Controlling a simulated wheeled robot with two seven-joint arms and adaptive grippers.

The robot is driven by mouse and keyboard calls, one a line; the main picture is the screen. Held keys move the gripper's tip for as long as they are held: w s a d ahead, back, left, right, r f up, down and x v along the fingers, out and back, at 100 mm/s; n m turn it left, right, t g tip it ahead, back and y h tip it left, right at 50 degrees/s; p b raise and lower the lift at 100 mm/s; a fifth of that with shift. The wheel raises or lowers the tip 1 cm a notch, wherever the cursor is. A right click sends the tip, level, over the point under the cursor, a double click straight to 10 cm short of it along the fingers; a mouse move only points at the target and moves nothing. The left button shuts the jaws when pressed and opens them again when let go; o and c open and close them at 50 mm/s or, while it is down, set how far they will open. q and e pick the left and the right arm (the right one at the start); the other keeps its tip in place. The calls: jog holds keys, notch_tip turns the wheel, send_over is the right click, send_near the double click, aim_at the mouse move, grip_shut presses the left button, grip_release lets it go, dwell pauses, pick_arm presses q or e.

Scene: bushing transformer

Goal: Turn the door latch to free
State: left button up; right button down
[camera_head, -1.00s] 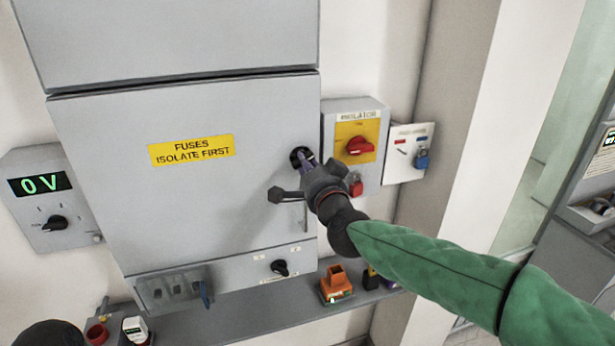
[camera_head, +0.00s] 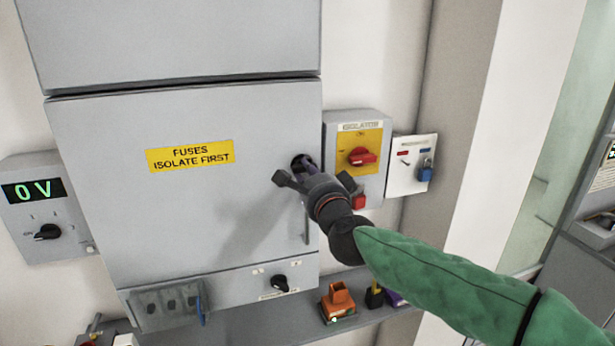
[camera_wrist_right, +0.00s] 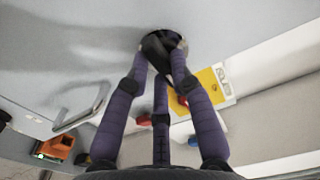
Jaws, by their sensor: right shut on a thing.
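The grey cabinet door (camera_head: 190,205) carries a yellow label (camera_head: 190,156) reading "FUSES ISOLATE FIRST". The dark round door latch (camera_head: 299,162) sits near the door's right edge and is partly hidden by my gripper. My right gripper (camera_head: 307,168) is at the latch. In the right wrist view the latch (camera_wrist_right: 160,43) shows as a black knob, and the purple fingers of my right gripper (camera_wrist_right: 162,58) are closed around it. The fingers hide part of the knob, so its exact angle is hard to tell. My left gripper is not in view.
Right of the door are the isolator box (camera_head: 358,150) with a red handle and red padlock, and a white panel with a blue padlock (camera_head: 425,171). A grey handle (camera_wrist_right: 82,108) stands out below the latch. An orange item (camera_head: 338,300) sits on the shelf below.

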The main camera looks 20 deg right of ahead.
dwell(0.3)
jog(key=c, duration=1.1)
grip_release()
jog(key=shift+o, duration=0.2)
jog(key=shift+s, duration=0.15)
jog(key=s, duration=1.1)
jog(key=shift+s+d, duration=0.25)
jog(key=shift+s, duration=0.1)
jog(key=shift+f, duration=0.1)
